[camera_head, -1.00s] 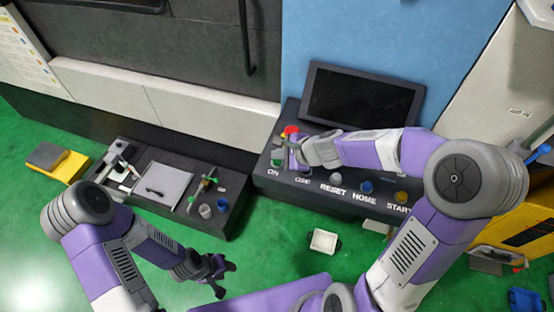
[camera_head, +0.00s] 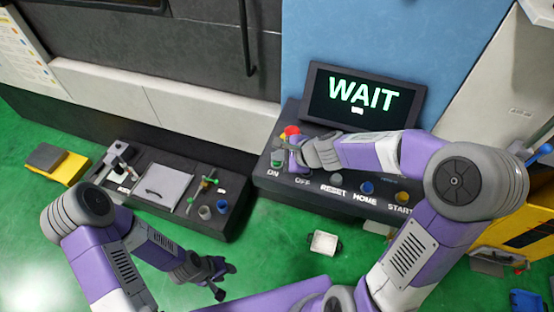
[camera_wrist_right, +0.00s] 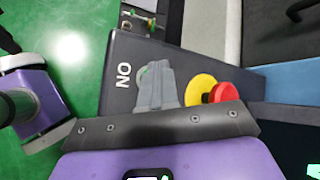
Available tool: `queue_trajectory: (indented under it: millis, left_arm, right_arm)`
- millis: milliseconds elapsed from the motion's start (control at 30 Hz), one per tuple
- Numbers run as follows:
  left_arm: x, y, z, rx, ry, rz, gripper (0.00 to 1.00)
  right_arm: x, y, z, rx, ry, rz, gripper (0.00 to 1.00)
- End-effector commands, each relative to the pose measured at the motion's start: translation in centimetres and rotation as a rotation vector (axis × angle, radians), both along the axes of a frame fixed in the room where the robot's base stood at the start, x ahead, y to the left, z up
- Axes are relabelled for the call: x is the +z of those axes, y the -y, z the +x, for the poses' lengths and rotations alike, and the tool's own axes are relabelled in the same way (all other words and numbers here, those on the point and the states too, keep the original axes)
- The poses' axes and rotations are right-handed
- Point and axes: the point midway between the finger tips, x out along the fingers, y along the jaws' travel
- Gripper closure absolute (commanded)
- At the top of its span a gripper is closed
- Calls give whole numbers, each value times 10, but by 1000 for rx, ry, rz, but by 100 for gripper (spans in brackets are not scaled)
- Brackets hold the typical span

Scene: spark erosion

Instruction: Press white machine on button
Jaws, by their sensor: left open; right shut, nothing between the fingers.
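The machine's dark control panel (camera_head: 262,182) carries several buttons in a row with the labels ON, OFF, RESET, HOME and START. The green ON button (camera_head: 277,155) is at the left end and also shows partly in the right wrist view (camera_wrist_right: 143,72). My right gripper (camera_wrist_right: 157,75) is shut and empty, its fingertips over the ON button and covering much of it; I cannot tell whether they touch. The monitor (camera_head: 362,97) behind the panel shows WAIT in green letters. My left gripper (camera_head: 226,279) is open and empty, low over the green floor, away from the panel.
A red knob on a yellow base (camera_head: 291,131) stands close to my right gripper, behind the ON button. A dark bench with tools (camera_head: 145,190) is left of the panel. A small white tray (camera_head: 324,242) lies on the floor in front.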

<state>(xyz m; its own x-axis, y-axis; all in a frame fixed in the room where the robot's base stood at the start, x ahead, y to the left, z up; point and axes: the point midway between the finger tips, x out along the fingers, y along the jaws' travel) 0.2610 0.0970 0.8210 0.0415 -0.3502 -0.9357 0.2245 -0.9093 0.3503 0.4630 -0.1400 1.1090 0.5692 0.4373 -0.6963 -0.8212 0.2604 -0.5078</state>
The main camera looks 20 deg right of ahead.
Motion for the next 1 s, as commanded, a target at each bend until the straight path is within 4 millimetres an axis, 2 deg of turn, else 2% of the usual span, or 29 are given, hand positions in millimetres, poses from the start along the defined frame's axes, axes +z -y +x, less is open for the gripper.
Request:
queue_trajectory:
  millis: [333,667,1000]
  left_arm:
    - [1,0,0,0,0,0,57]
    - [16,0,0,0,0,0,57]
    - [16,0,0,0,0,0,57]
  right_arm:
    - [1,0,0,1,-1,0,100]
    - [17,0,0,1,-1,0,100]
    - [17,0,0,0,0,0,100]
